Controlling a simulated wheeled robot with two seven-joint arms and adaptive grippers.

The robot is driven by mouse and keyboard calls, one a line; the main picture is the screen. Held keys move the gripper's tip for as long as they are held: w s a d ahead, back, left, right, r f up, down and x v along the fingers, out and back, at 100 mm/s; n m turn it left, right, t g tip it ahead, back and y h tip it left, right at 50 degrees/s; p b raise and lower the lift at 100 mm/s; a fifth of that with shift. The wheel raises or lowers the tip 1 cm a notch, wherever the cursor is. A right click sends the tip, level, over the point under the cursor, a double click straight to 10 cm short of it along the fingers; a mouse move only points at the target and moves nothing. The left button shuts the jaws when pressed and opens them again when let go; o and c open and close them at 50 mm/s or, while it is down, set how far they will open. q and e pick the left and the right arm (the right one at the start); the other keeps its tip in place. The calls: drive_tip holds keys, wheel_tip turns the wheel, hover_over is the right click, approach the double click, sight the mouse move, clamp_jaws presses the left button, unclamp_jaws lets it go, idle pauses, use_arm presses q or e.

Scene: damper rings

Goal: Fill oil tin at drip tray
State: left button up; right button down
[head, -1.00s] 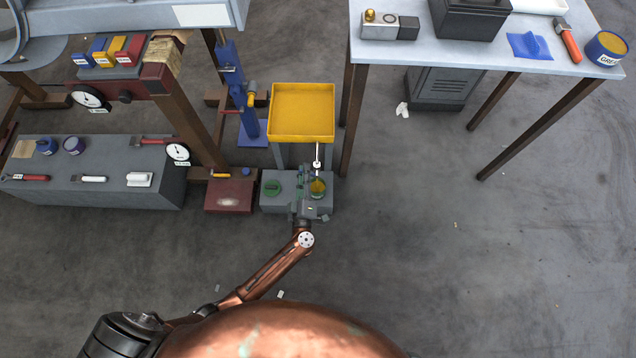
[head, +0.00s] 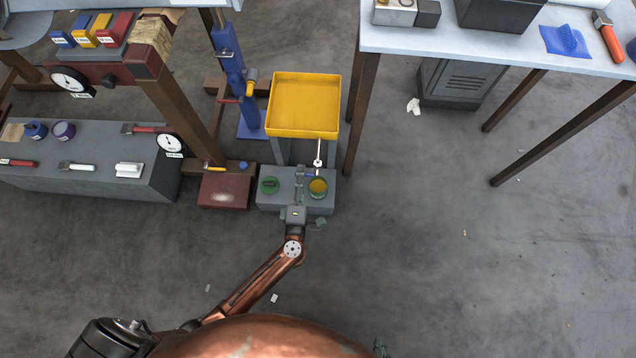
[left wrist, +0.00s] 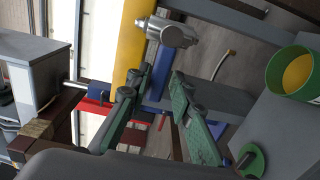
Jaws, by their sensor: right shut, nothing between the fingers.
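The yellow drip tray (head: 303,91) stands raised behind a grey block, and its pale outlet (head: 318,153) points toward the tin. The outlet looks like a silver tap (left wrist: 170,32) in the left wrist view. The green-rimmed oil tin (head: 318,188) stands on the block's right side with yellow inside; it also shows in the left wrist view (left wrist: 290,72). A green lid (head: 269,185) lies at the block's left. My left gripper (head: 299,192) is between lid and tin, its green fingers (left wrist: 160,98) apart and empty.
A dark red box (head: 225,191) and a blue post (head: 232,80) stand left of the tray. A grey bench (head: 90,180) with tools is further left. A table (head: 470,45) stands at the right.

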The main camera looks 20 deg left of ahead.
use_arm(q)
drive_tip(key=shift+o, duration=1)
drive_tip(key=shift+r, duration=0.1)
drive_tip(key=shift+s, duration=0.2)
drive_tip(key=shift+p+v, duration=0.3)
drive_tip(key=shift+v, duration=0.5)
drive_tip(key=p+v, duration=0.1)
drive_tip(key=v, duration=0.5)
drive_tip(key=shift+r, duration=0.1)
